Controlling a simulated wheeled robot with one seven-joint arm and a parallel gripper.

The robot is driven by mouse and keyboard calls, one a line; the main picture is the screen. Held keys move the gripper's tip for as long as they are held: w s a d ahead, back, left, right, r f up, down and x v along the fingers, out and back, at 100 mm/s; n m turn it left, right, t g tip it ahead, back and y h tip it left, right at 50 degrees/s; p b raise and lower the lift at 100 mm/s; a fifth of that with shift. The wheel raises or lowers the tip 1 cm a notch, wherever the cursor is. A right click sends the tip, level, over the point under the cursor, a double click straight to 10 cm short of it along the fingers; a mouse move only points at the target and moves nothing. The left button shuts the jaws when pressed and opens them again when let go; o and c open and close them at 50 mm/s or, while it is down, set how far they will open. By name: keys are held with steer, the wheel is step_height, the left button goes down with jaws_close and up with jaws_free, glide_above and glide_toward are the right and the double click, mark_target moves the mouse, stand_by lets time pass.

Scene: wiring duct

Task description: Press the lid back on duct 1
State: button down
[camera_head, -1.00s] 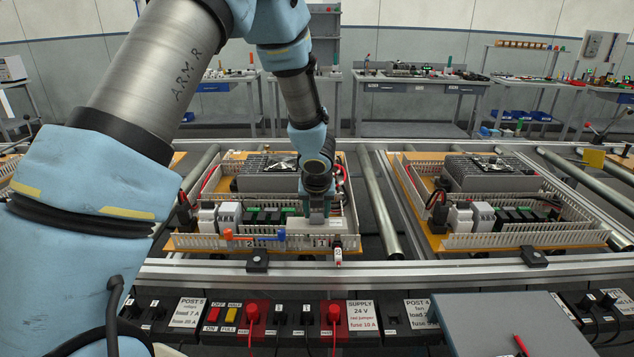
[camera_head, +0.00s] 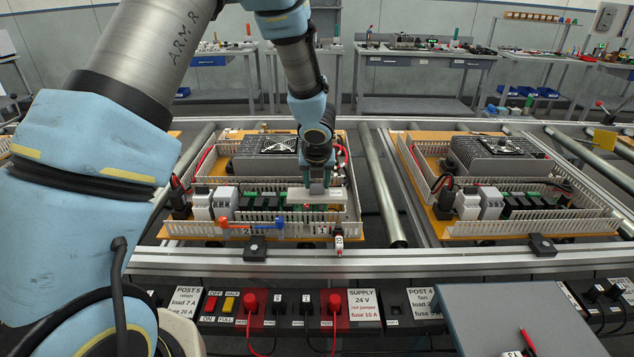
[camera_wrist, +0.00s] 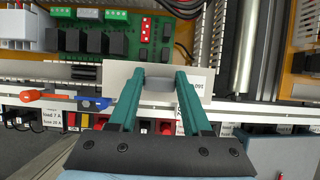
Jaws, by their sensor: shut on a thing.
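My gripper (camera_head: 317,187) is shut on a pale, flat duct lid (camera_head: 300,197). It holds the lid roughly level over the front part of the left panel. In the wrist view, my teal fingers (camera_wrist: 161,88) close on the middle of the lid (camera_wrist: 118,76), which has small print at its right end. The slotted grey front duct (camera_head: 305,229), which I take to include duct 1, runs along the panel's front edge. The lid appears above and behind it, apart from it. The duct's number label is not readable now.
An orange and blue tool (camera_head: 252,223) lies along the front duct, left of the lid. A white tag (camera_head: 339,241) is at the duct's right front. Green relay boards (camera_wrist: 128,42) lie behind the lid. A second panel (camera_head: 505,190) stands to the right.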

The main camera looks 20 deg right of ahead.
mark_target(317, 195)
steer(key=shift+f+b, duration=2.9)
steer(key=shift+f+b, duration=1.25)
steer(key=shift+b, duration=0.05)
steer(key=shift+c, duration=1.3)
jaws_free()
steer(key=shift+r, duration=0.1)
steer(key=p+v, duration=0.2)
steer(key=v, duration=0.8)
steer(key=shift+s+r, duration=0.15)
steer(key=shift+r, duration=0.25)
steer(key=shift+a, duration=0.1)
